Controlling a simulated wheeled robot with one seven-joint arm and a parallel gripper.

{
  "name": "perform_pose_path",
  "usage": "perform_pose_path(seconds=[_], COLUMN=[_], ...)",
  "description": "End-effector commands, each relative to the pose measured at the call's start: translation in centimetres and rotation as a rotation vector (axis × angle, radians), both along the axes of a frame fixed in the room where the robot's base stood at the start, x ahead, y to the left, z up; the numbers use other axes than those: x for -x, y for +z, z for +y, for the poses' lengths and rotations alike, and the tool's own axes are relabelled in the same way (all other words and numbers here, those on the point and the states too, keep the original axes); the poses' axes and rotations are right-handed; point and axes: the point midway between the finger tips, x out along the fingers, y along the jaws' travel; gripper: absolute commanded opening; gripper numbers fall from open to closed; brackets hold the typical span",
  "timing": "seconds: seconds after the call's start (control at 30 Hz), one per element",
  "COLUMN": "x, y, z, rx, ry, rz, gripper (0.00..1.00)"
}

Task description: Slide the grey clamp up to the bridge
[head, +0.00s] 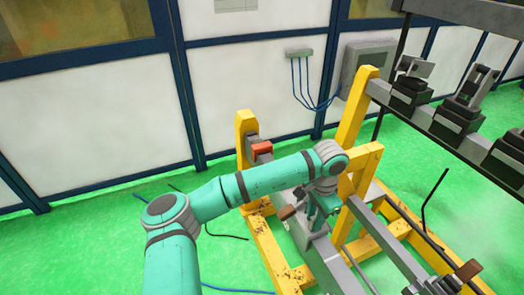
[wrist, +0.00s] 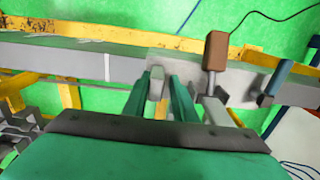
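In the wrist view, a pale grey upright piece (wrist: 157,82), which looks like part of the grey clamp, stands between the two teal fingers of my gripper (wrist: 159,92). A gap shows on each side of it, so the fingers look open around it. A brown-handled lever (wrist: 215,52) on a grey stem stands just right of the fingers. Behind them runs a long grey rail (wrist: 70,62). In the head view my gripper (head: 318,207) is low over the rail (head: 330,266), and my arm hides most of the clamp. I cannot tell for sure which part is the bridge.
Yellow frame posts (head: 352,115) rise beside my wrist. A dark overhead beam (head: 450,125) with several black clamp units fills the right. A red block (head: 262,149) sits at the rail's far end. A grey wall box (head: 368,68) and cables are behind. Green floor is open at left.

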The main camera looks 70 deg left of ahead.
Motion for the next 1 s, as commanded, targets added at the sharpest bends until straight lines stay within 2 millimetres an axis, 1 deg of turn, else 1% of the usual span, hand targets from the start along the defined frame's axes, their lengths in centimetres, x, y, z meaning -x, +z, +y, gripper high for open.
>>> perform_pose_path(seconds=[0.03, 0.8, 1.0], x=[0.0, 0.0, 0.0], y=[0.0, 0.0, 0.0], z=[0.6, 7.0, 7.7], rx=[-0.001, -0.002, -0.001], ry=[0.004, 0.003, 0.002], rz=[0.0, 0.0, 0.0], gripper=[0.22, 0.22, 0.22])
